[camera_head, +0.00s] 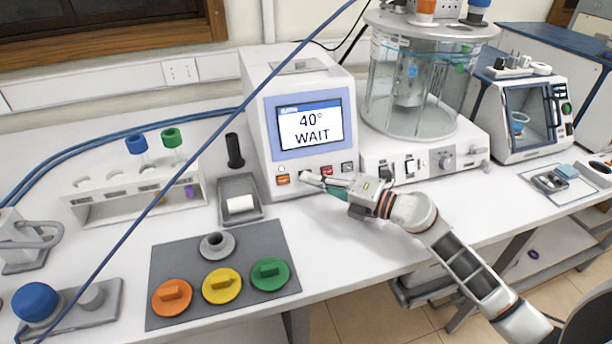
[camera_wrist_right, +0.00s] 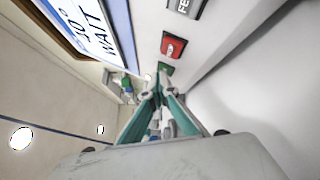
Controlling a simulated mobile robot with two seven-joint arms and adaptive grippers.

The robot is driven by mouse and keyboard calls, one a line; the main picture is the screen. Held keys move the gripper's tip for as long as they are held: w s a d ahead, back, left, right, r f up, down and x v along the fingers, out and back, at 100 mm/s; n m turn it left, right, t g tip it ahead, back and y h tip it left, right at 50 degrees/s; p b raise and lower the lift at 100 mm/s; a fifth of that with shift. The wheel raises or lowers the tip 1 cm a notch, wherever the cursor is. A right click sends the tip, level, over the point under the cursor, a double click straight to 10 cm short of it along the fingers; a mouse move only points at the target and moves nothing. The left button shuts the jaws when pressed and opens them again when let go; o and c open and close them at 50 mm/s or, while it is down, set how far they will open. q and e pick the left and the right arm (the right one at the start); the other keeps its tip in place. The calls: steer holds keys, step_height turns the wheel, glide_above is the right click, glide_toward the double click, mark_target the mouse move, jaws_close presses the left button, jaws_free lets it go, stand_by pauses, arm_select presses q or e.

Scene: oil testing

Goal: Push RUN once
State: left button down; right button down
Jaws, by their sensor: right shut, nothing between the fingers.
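The white bath unit (camera_head: 262,130) stands at the back of the bench, and its screen (camera_head: 310,126) reads "40° WAIT". A row of buttons lies below the screen. An orange button (camera_head: 283,180) is at the left, a red button (camera_head: 327,170) is right of the middle, and a grey one (camera_head: 347,167) is at the right. My right gripper (camera_head: 307,179) is shut and empty, its tips at the panel between orange and red. The wrist view shows a green button (camera_wrist_right: 164,69) just beyond the fingertips (camera_wrist_right: 157,88); I cannot tell whether they touch. The RUN lettering is not readable.
A glass bath vessel (camera_head: 415,90) stands right of the unit, above a base with switches and a knob (camera_head: 446,160). A tube rack (camera_head: 130,190) and a dark mat (camera_head: 190,254) with coloured caps lie left. A blue cable crosses the head view.

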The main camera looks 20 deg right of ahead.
steer(key=shift+s+r, duration=0.1)
steer(key=shift+s+r+p, duration=0.25)
steer(key=shift+s+p, duration=0.45)
steer(key=shift+p, duration=0.1)
steer(key=shift+s+d+r+p, duration=0.1)
steer(key=shift+s+r+p, duration=0.2)
steer(key=shift+s+p, duration=0.25)
steer(key=shift+s+r+p, duration=0.25)
steer(key=shift+s+p, duration=0.3)
steer(key=shift+s+r, duration=0.2)
steer(key=shift+s, duration=0.4)
steer(key=shift+s+r, duration=0.15)
steer(key=shift+s, duration=0.45)
